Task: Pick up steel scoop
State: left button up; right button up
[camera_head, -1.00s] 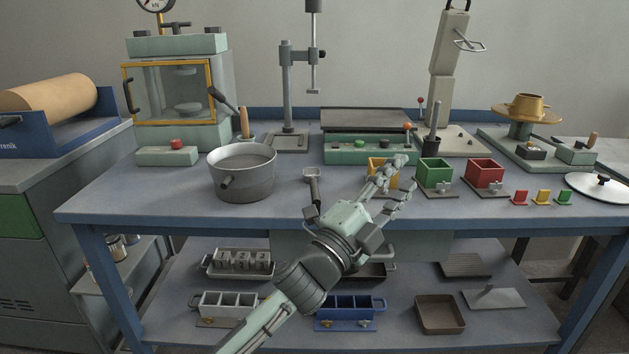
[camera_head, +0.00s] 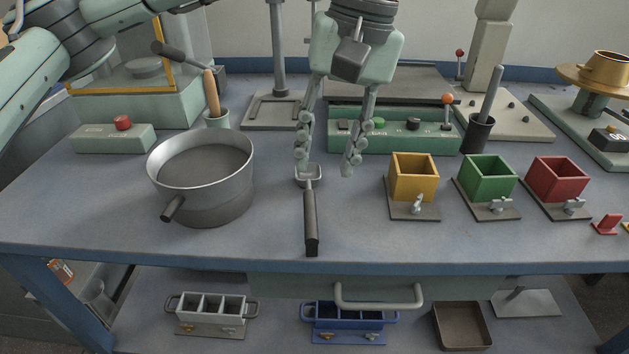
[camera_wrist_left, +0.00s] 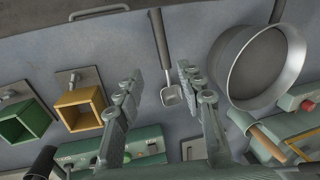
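The steel scoop (camera_head: 310,209) lies on the bench, its dark handle toward the front edge and its small metal bowl toward the back. My left gripper (camera_head: 325,172) points down above the bench at the scoop's bowl end, its fingers spread apart with nothing between them. In the head view one finger overlaps the bowl. In the left wrist view, the scoop (camera_wrist_left: 161,45) shows beyond the open fingers (camera_wrist_left: 158,88), its bowl in the gap between them. My right gripper is not in view.
A large grey pan (camera_head: 205,205) stands left of the scoop. Yellow (camera_head: 413,178), green (camera_head: 487,181) and red (camera_head: 556,182) boxes stand to the right. A green control box (camera_head: 395,140) is behind the gripper. The bench front around the handle is clear.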

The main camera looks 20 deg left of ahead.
aim_at(310, 197)
pick_arm(q)
jog(key=f, duration=0.2)
jog(key=a+f, duration=0.1)
jog(key=f, duration=0.1)
jog(key=a+f, duration=0.1)
jog(key=f, duration=0.1)
jog(key=shift+s+f+p, duration=0.3)
jog(key=shift+f+p, duration=0.1)
jog(key=shift+f, duration=0.15)
grip_shut()
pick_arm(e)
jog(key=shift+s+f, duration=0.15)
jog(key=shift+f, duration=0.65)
